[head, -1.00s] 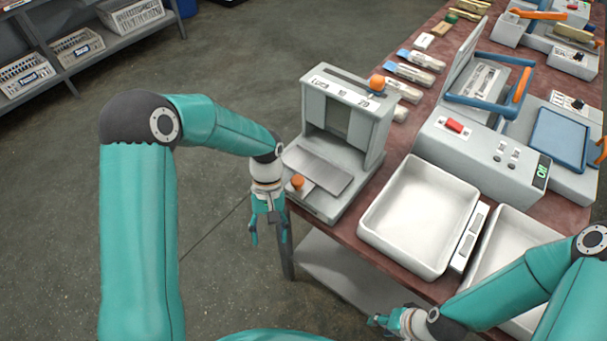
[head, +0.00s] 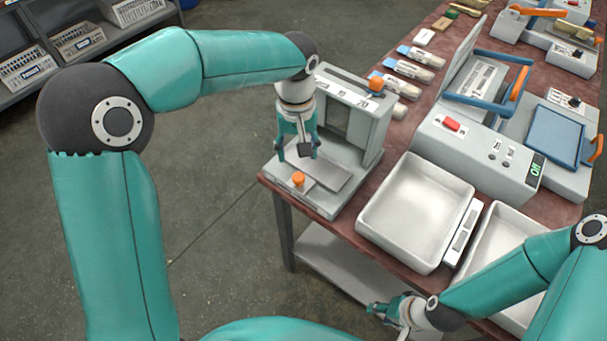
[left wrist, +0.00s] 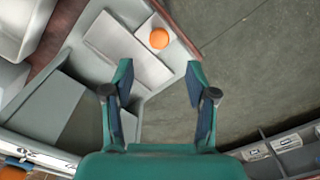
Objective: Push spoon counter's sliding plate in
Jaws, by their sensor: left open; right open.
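The spoon counter (head: 362,122) is a grey upright housing at the table's near left corner. Its flat grey sliding plate (head: 325,174) sticks out of the front, with an orange knob (head: 298,179) near its outer end. In the left wrist view the plate (left wrist: 118,47) and the orange knob (left wrist: 159,38) lie beyond the fingertips. My left gripper (head: 298,156) is open and empty, pointing down above the left part of the counter's base, apart from the knob as far as I can tell. My right gripper (head: 388,309) is open and low by the table's front edge.
A white tray (head: 368,222) stands right of the counter, with a second tray (head: 497,238) beside it. A grey box with a red switch (head: 451,124) and several packed spoons lie behind. Open floor (head: 225,215) is left of the table.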

